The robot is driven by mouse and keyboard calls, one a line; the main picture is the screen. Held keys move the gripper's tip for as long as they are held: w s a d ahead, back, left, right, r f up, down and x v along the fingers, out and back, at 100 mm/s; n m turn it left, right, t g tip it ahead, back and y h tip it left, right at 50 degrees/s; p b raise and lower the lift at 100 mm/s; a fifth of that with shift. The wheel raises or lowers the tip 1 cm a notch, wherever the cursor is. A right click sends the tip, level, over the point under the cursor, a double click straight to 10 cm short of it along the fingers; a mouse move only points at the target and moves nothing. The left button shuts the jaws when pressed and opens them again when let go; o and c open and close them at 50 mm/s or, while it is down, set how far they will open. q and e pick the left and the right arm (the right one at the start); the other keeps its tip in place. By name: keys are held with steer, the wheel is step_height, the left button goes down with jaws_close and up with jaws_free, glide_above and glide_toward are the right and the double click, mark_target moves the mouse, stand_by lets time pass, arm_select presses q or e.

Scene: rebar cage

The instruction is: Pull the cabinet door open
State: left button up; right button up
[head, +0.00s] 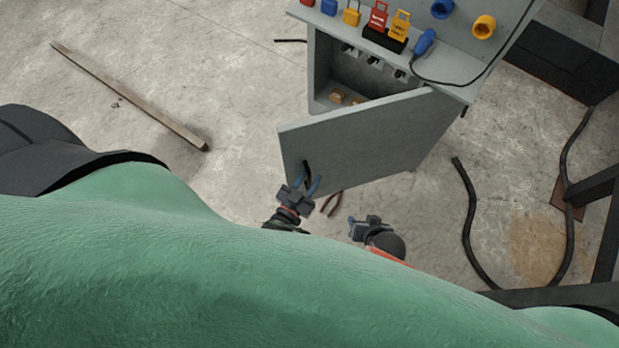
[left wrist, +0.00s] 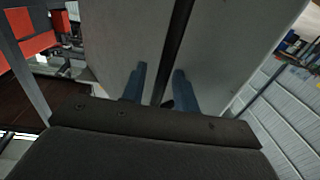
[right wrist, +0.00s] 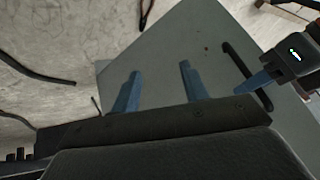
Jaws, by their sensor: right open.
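The grey cabinet (head: 318,65) has its door (head: 370,140) standing ajar, swung out toward me, and part of the inside shows. A black bar handle (head: 306,168) is on the door's outer face near its free edge. My left gripper (head: 305,183) is at the handle. In the left wrist view the handle (left wrist: 178,40) runs between its two blue fingers; I cannot tell whether they press on it. My right gripper (head: 352,226) is open and empty, apart from the door's outer face. The handle also shows in the right wrist view (right wrist: 238,62), beside the left gripper.
Coloured padlocks and tags (head: 378,18) and blue and yellow sockets (head: 484,27) are on the cabinet's top and panel. A wooden beam (head: 130,97) lies on the floor at left. A black cable (head: 468,220) lies at right. Pliers (head: 332,203) lie below the door.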

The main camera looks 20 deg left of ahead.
arm_select(q)
steer(key=s+a, duration=0.1)
steer(key=s, duration=0.6)
steer(key=shift+s+a+b, duration=0.2)
steer(key=shift+s+b, duration=0.05)
steer(key=shift+b, duration=0.05)
arm_select(e)
step_height(320, 180, down, 3)
arm_select(q)
steer(key=shift+c, duration=0.4)
arm_select(e)
steer(key=shift+w, duration=0.1)
